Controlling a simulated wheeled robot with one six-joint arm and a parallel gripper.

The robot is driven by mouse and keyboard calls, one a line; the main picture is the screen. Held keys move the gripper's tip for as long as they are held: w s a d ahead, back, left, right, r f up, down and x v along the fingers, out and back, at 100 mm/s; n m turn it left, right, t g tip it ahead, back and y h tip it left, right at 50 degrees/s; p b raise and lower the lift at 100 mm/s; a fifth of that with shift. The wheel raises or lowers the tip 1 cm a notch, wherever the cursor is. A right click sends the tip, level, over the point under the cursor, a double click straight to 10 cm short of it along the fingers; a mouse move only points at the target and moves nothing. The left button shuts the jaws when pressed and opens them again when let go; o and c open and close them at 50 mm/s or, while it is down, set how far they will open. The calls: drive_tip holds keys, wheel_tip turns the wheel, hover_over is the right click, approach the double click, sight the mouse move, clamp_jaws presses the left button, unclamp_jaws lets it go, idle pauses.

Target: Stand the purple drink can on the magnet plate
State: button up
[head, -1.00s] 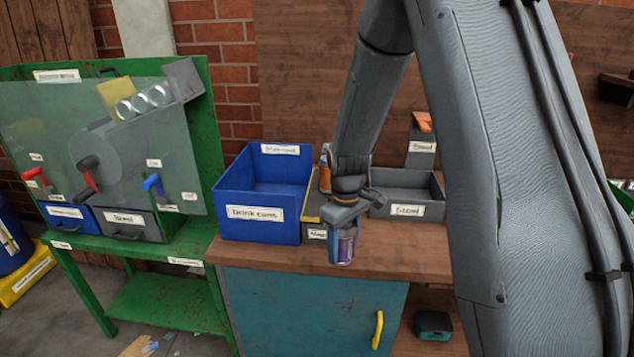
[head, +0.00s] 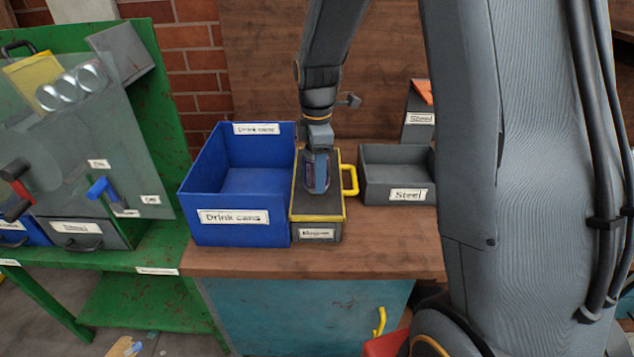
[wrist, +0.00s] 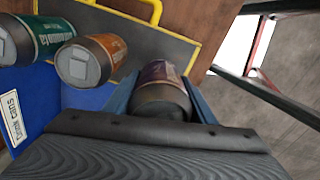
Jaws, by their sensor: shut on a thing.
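My gripper (head: 317,150) is shut on the purple drink can (head: 317,176), which it holds about upright at the magnet plate. The can also shows between the jaws in the wrist view (wrist: 162,85). The magnet plate (head: 318,215) is a dark block with yellow edges and a yellow side handle, labelled on its front. Its grey top shows in the wrist view (wrist: 187,50). I cannot tell whether the can's base touches the plate. In the wrist view an orange can (wrist: 100,52) and a green can (wrist: 48,35) are beside the held can.
The blue "Drink cans" bin (head: 232,233) stands directly left of the plate. A grey "Steel" tray (head: 385,191) is to the right. The front of the wooden bench (head: 350,260) is clear. A green stand (head: 110,262) with a clear panel is at the left.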

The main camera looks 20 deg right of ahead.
sight(308, 159)
drive_tip(key=shift+f+p, duration=0.5)
drive_tip(key=shift+f, duration=1.8)
drive_tip(key=o, duration=1)
drive_tip(key=shift+f, duration=0.1)
wheel_tip(308, 159, up, 12)
drive_tip(key=b, duration=0.3)
